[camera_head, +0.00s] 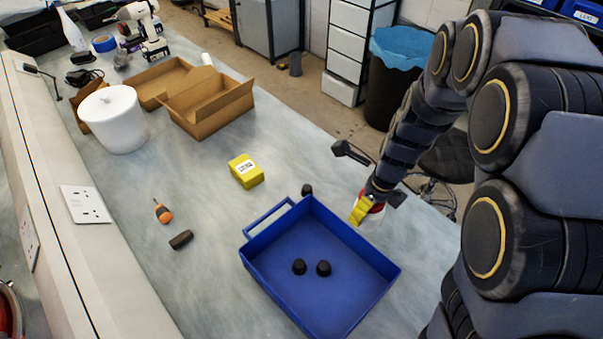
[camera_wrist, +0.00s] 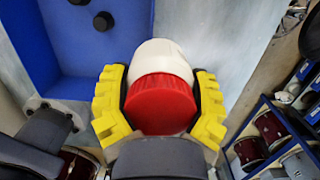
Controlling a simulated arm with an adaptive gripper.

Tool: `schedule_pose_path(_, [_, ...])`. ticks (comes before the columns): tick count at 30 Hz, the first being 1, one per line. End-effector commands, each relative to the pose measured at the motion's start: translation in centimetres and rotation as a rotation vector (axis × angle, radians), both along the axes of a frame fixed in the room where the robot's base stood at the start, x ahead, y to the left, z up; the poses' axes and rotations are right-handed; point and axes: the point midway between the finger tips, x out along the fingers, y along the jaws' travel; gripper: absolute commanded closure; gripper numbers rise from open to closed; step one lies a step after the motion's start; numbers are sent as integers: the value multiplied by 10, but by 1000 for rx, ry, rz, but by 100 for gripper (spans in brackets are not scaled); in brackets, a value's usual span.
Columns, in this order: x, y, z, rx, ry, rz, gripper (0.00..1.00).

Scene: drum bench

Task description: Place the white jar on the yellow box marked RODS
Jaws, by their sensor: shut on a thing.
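The white jar (camera_wrist: 165,54) has a ribbed red lid (camera_wrist: 161,102). In the wrist view it sits between the yellow finger pads of my gripper (camera_wrist: 160,108), which is shut on it. In the head view my gripper (camera_head: 368,207) is at the right edge of the blue tray, and the jar (camera_head: 374,218) is mostly hidden behind a yellow finger. I cannot tell whether the jar touches the bench. The yellow box (camera_head: 246,171) with a white label lies on the bench, up and left of my gripper, beyond the tray. Its label is too small to read.
The blue tray (camera_head: 258,259) holds two black knobs (camera_head: 311,268); another dark knob (camera_head: 307,190) is by its far corner. A white roll (camera_head: 112,119), cardboard boxes (camera_head: 208,108), an orange screwdriver (camera_head: 162,211) and a dark block (camera_head: 181,240) lie farther off. Bench around the yellow box is clear.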

Motion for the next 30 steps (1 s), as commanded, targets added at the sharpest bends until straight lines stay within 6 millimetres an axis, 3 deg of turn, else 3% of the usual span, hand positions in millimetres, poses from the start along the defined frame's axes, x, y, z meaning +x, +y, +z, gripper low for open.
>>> schedule_pose_path(4, [8, 12, 2, 2, 1, 35, 70])
schedule_pose_path(7, [24, 37, 7, 3, -6, 109, 70])
schedule_pose_path(13, [54, 117, 23, 5, -7, 312, 70])
schedule_pose_path(19, [62, 185, 37, 2, -2, 467, 70])
schedule_pose_path(25, [66, 213, 40, 0, 0, 524, 70])
schedule_pose_path(30, [88, 224, 28, 0, 3, 526, 70])
